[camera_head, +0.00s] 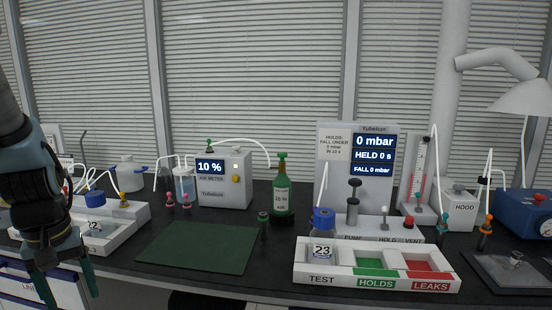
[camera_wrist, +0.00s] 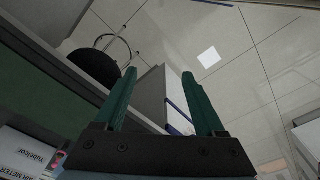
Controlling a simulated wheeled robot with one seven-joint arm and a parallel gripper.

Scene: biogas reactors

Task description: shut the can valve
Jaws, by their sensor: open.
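The can (camera_head: 283,196) is dark green with a white label that starts "10 %" and stands upright on the dark bench, right of the air meter. Its valve (camera_head: 282,158) is a green knob on an orange-brown neck at the top. I cannot tell from its look whether the valve is open or shut. My gripper (camera_head: 66,284) hangs at the far left, pointing down, well apart from the can. Its green fingers are spread and empty, which also shows in the wrist view (camera_wrist: 160,76). The can is not visible in the wrist view.
The air meter (camera_head: 224,183) reads 10 %, with a white tube arching towards the can top. A small dark bottle (camera_head: 263,225) stands in front of the can. A green mat (camera_head: 200,248) lies bare. The sorting tray (camera_head: 376,280) holds bottle 23 (camera_head: 322,240). The pump stand (camera_head: 360,165) is behind.

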